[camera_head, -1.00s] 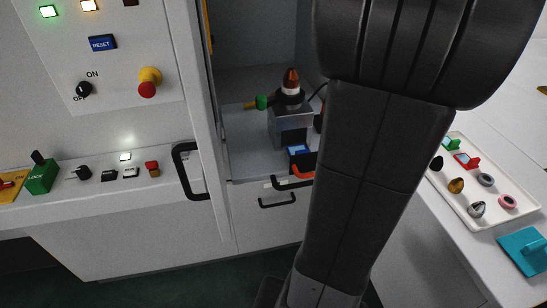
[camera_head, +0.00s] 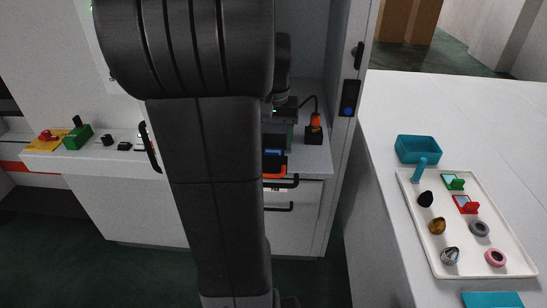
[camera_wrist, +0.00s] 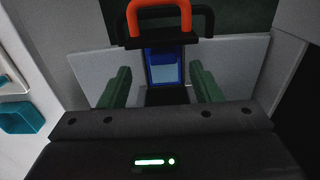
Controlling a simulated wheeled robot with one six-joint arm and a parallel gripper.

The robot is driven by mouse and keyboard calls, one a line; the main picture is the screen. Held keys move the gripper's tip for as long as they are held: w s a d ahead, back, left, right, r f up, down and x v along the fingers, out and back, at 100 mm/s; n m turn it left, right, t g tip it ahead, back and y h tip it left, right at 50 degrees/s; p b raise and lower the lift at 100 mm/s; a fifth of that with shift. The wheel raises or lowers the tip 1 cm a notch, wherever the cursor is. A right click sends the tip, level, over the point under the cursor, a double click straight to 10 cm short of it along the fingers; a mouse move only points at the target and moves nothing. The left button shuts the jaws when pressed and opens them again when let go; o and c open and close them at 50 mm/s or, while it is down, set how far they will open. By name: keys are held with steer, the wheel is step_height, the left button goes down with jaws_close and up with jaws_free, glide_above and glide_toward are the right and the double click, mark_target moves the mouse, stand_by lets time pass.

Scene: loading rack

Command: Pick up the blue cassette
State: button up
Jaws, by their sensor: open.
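The blue cassette (camera_head: 273,154) sits at the front of the cabinet bay, just behind an orange handle bar (camera_head: 274,175). In the wrist view the blue cassette (camera_wrist: 164,66) appears upright in a dark slot, with the orange handle (camera_wrist: 158,14) above it in the picture. My gripper (camera_wrist: 160,70) is open, its two green fingers apart on either side of the cassette in the picture. I cannot tell how much depth lies between fingers and cassette. In the head view my arm hides the gripper and part of the bay.
A white tray (camera_head: 415,205) on the right counter holds green and red pieces, rings and knobs. A teal bin (camera_head: 418,150) stands behind it. A black drawer handle (camera_head: 277,208) is below the bay. An orange-topped device (camera_head: 314,130) stands inside at right.

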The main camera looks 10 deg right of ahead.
steer(key=f, duration=0.2)
steer(key=shift+s+a+f, duration=0.2)
steer(key=shift+a+f, duration=0.05)
steer(key=shift+f, duration=0.15)
steer(key=shift+w+f, duration=0.1)
steer(key=shift+f, duration=0.45)
steer(key=c, duration=1.1)
steer(key=shift+o, duration=0.2)
steer(key=shift+r, duration=0.15)
step_height(320, 180, up, 22)
steer(key=p, duration=0.5)
